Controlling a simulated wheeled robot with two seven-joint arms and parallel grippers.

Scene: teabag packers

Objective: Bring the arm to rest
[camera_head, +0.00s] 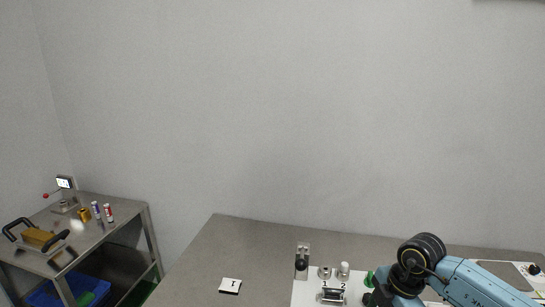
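My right arm (470,281) comes in from the lower right over the grey table, with blue links and a black joint. It bends at the joint and runs down to the bottom edge of the picture. Dark parts show beside its lower blue link, but no fingertips can be made out, and the gripper's end is cut off below the frame. My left arm and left gripper are not in view.
The grey table (235,248) holds a white board with small metal fixtures (332,296), a metal stand (302,262) and a white tile (230,286). My arm hides part of the board. A metal shelf cart (128,216) stands at the left, carrying a gold-coloured block, small cans and a blue bin below.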

